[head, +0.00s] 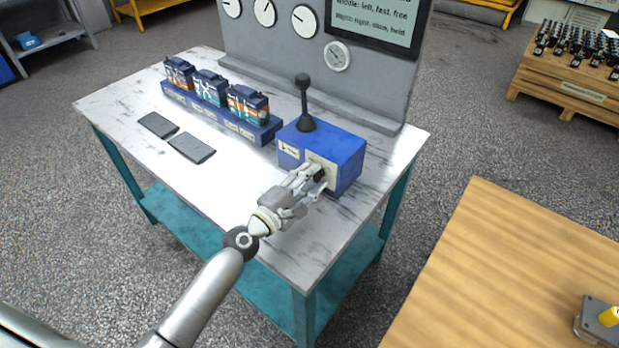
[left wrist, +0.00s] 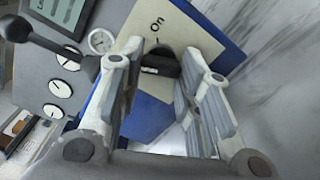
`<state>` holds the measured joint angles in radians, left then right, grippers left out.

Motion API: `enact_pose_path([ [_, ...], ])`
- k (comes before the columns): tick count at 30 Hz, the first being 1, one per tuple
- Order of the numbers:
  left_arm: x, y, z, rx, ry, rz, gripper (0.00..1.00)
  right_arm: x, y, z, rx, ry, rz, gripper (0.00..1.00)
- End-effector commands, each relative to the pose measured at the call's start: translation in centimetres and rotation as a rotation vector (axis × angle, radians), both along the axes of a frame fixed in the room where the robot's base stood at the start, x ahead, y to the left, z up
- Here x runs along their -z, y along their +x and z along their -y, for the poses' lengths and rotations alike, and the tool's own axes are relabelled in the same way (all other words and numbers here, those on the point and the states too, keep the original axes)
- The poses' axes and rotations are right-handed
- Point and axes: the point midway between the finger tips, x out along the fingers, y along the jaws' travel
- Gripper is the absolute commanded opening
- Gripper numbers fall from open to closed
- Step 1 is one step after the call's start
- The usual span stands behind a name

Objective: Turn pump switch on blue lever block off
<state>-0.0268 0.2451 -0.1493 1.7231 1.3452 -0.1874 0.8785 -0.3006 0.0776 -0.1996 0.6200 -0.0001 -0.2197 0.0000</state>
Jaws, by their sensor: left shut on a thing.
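The blue lever block (head: 343,150) stands on the right part of the white worktop, with a black ball-topped lever (head: 305,105) rising upright from it. The pump switch (left wrist: 158,66) is a black knob on a cream plate (left wrist: 208,38) marked "On" on the block's front face. My left gripper (head: 317,174) reaches the front of the block. In the left wrist view its fingers (left wrist: 160,60) are shut on the switch, one on each side. The knob is partly hidden by the fingers in the head view. My right gripper is not in view.
A blue rack (head: 213,118) with several valve units stands left of the block. Two dark flat pads (head: 175,137) lie on the worktop. A grey panel with gauges (head: 337,56) and a screen rises behind. A wooden table (head: 500,265) is at right.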

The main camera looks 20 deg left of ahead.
Motion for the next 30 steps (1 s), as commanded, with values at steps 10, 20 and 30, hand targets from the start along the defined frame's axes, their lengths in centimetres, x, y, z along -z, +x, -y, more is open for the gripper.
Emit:
enact_pose_path([
  [10,0.18,-0.05,0.04,-0.001,-0.243,-0.091,0.08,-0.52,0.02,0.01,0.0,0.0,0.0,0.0],
  [20,0.28,-0.06,0.02,-0.002,-0.353,-0.13,0.08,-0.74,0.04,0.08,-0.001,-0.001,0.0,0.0],
  [30,0.32,-0.07,0.04,-0.002,-0.372,-0.138,0.08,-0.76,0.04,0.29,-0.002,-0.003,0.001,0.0],
])
